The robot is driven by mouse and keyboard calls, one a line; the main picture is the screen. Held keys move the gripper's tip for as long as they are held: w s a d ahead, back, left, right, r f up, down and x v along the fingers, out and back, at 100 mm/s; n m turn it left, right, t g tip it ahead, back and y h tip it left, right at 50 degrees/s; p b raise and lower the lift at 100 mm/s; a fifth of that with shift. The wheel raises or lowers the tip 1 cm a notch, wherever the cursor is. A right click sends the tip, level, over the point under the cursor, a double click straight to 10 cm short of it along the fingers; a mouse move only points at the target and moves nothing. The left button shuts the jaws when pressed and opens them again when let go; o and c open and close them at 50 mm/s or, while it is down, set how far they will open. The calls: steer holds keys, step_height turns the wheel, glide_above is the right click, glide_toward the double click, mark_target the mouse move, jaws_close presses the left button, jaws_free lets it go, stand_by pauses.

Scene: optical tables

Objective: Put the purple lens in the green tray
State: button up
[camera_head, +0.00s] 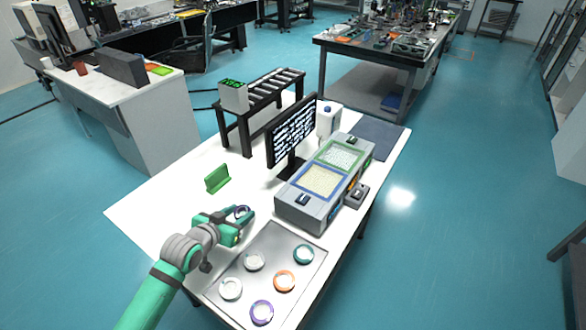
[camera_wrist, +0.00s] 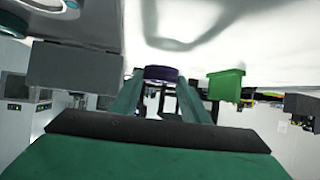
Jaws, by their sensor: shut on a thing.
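My gripper (camera_head: 244,216) is shut on a purple lens (camera_head: 241,211), held above the white table. In the wrist view the purple lens (camera_wrist: 161,72) sits between the fingertips of my gripper (camera_wrist: 160,82). The green tray (camera_head: 325,160) is a green-rimmed compartment with a pale speckled inside, on top of a grey box unit, up and to the right of my gripper. A blue-rimmed tray (camera_head: 297,191) lies beside it on the same unit. Another purple-ringed lens (camera_head: 262,312) lies on the metal tray.
The metal tray (camera_head: 268,268) also holds orange, teal and whitish lenses, below and right of my gripper. A green block (camera_head: 216,178) stands on the table; it also shows in the wrist view (camera_wrist: 226,85). A monitor (camera_head: 291,131) and white bottle (camera_head: 327,117) stand behind the unit.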

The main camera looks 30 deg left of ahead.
glide_above(268, 189)
steer(key=s, duration=0.1)
steer(key=shift+w+a, duration=0.1)
steer(key=shift+w, duration=0.3)
step_height(268, 189, down, 3)
steer(key=shift+a+f, duration=0.15)
steer(key=shift+w+f, duration=0.1)
steer(key=shift+f, duration=0.05)
steer(key=shift+w, duration=0.1)
steer(key=shift+s+a, duration=0.2)
steer(key=shift+s, duration=0.05)
steer(key=o, duration=0.8)
steer(key=shift+f, duration=0.1)
steer(key=o, duration=0.4)
steer(key=shift+w+d, duration=0.1)
steer(key=shift+d, duration=0.15)
steer(key=shift+c, duration=0.2)
steer(key=shift+w+d, duration=0.1)
steer(key=shift+d, duration=0.1)
